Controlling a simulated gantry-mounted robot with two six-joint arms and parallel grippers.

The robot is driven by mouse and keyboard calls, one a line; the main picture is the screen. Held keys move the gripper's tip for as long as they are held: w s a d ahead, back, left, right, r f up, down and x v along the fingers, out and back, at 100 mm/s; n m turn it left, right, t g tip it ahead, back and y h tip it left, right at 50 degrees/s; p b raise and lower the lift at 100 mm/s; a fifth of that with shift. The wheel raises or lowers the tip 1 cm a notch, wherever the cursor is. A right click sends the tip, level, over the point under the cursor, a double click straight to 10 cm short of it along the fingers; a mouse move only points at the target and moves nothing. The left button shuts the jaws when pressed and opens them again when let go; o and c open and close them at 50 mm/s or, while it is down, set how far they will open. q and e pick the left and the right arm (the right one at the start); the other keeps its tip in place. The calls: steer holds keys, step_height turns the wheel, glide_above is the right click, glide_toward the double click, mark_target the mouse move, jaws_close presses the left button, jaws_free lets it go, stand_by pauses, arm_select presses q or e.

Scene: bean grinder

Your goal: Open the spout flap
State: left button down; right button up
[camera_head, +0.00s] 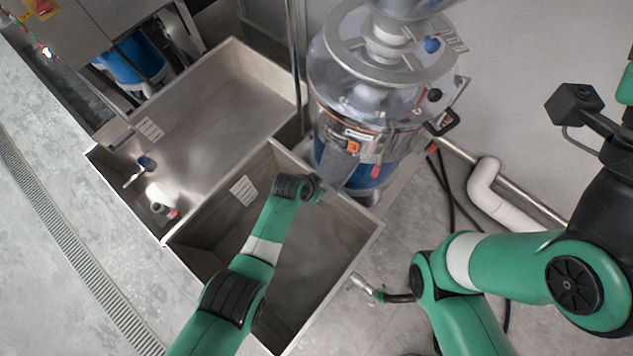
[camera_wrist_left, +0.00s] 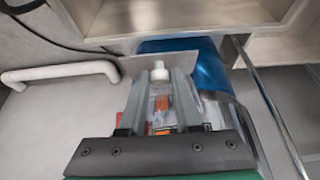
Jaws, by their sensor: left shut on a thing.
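The bean grinder (camera_head: 365,110) stands at the top centre, a clear and steel drum with a blue lower part. Its spout flap (camera_head: 338,167), a grey plate, is at the front above the corner of a steel bin. My left gripper (camera_head: 318,190) reaches over that bin to the flap. In the left wrist view, my left gripper (camera_wrist_left: 159,74) has its two fingers close around a small white knob (camera_wrist_left: 159,72) by the grey flap plate (camera_wrist_left: 127,66). It is shut on the flap's handle. How far the flap is tilted is hard to tell. My right gripper is out of view.
A steel bin (camera_head: 357,243) lies under my left arm. A second steel bin (camera_head: 222,95) with small objects in it lies to its left. A white pipe (camera_head: 485,185) runs along the wall at right. A floor drain (camera_head: 70,235) crosses the left.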

arm_select(q)
steer(key=shift+w+d+g+y+b, duration=0.2)
steer(key=shift+w+g+y+b, duration=0.15)
steer(key=shift+b, duration=0.55)
steer(key=shift+d+r+g+b, duration=0.1)
steer(key=shift+r+g+b, duration=0.15)
steer(key=shift+g+b, duration=0.15)
steer(key=shift+r, duration=0.15)
steer(key=c, duration=0.6)
jaws_free()
steer(key=shift+y, duration=0.25)
